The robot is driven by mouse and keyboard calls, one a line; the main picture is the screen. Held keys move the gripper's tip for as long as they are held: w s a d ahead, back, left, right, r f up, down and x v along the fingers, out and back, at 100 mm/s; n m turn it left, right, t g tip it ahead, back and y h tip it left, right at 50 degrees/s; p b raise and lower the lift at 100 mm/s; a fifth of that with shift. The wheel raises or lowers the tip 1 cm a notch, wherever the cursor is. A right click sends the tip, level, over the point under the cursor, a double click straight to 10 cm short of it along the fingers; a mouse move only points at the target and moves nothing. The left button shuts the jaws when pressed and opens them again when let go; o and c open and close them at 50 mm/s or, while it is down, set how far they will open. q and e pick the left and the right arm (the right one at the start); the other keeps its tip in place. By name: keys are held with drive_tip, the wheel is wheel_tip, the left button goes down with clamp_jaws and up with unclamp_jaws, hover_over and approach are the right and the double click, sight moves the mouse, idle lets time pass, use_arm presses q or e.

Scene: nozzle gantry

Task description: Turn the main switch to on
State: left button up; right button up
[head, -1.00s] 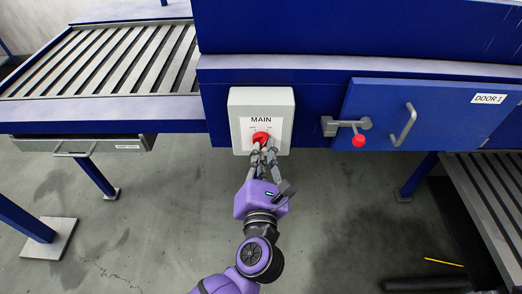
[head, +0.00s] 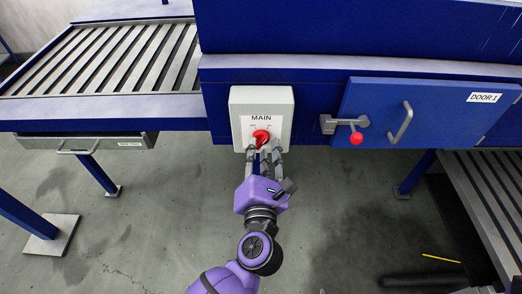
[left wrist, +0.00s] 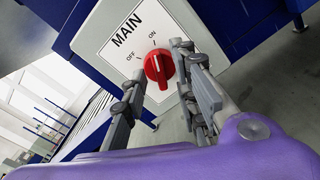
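The main switch is a red rotary knob (head: 261,137) on a pale box (head: 283,101) labelled MAIN. In the left wrist view the knob (left wrist: 159,68) shows up close, with OFF and ON printed beside it. Its white mark appears to point toward ON. My left gripper (head: 263,149) is just below and in front of the knob. My right gripper is not in view.
A blue door (head: 440,112) marked DOOR 1 has a grey handle and a red-knobbed latch (head: 356,138), right of the box. A roller conveyor (head: 105,60) and a drawer (head: 95,142) are at the left. The floor below the box is open.

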use_arm(q)
drive_tip(key=s, duration=0.7)
drive_tip(key=shift+s, duration=0.25)
idle(0.4)
